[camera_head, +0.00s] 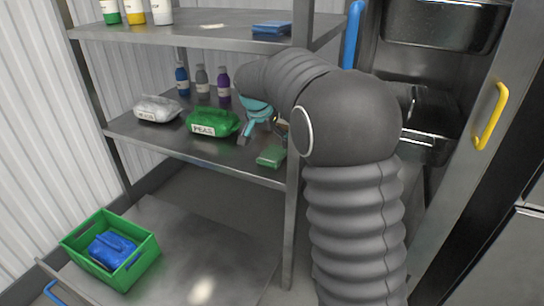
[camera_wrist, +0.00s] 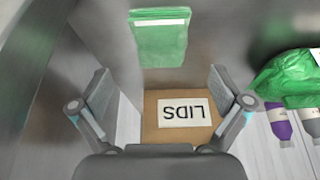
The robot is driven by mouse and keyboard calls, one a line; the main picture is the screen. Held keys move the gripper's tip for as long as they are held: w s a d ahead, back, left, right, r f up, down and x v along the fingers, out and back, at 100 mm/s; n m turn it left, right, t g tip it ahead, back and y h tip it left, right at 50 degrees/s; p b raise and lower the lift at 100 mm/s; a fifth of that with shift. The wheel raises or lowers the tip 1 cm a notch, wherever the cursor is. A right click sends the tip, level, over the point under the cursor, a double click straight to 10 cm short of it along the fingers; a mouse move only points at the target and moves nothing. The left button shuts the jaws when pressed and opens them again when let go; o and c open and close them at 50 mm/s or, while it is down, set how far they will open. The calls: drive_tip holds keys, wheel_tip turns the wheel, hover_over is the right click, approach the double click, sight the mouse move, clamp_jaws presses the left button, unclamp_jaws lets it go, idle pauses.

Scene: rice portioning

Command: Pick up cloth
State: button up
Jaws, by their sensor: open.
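A green folded cloth (camera_head: 271,156) lies flat near the front right corner of the middle shelf. In the wrist view the cloth (camera_wrist: 160,40) shows at the top, with a pale stripe along one edge. My gripper (camera_head: 263,134) is over the same shelf, just behind and left of the cloth, partly hidden by my arm. In the wrist view its two fingers (camera_wrist: 160,82) are spread wide with nothing between them. The cloth is beyond the fingertips in that view.
A green PEAS bag (camera_head: 212,122) is close left of my gripper, with a white bag (camera_head: 157,109) farther left. A box labelled LIDS (camera_wrist: 182,128) is below the fingers in the wrist view. Bottles (camera_head: 202,80) stand behind. A shelf post (camera_head: 292,200) is right of the cloth.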

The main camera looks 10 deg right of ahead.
sight(272, 153)
drive_tip(key=x, duration=0.6)
drive_tip(key=shift+f, duration=0.3)
drive_tip(key=shift+c, duration=0.3)
drive_tip(key=c, duration=1)
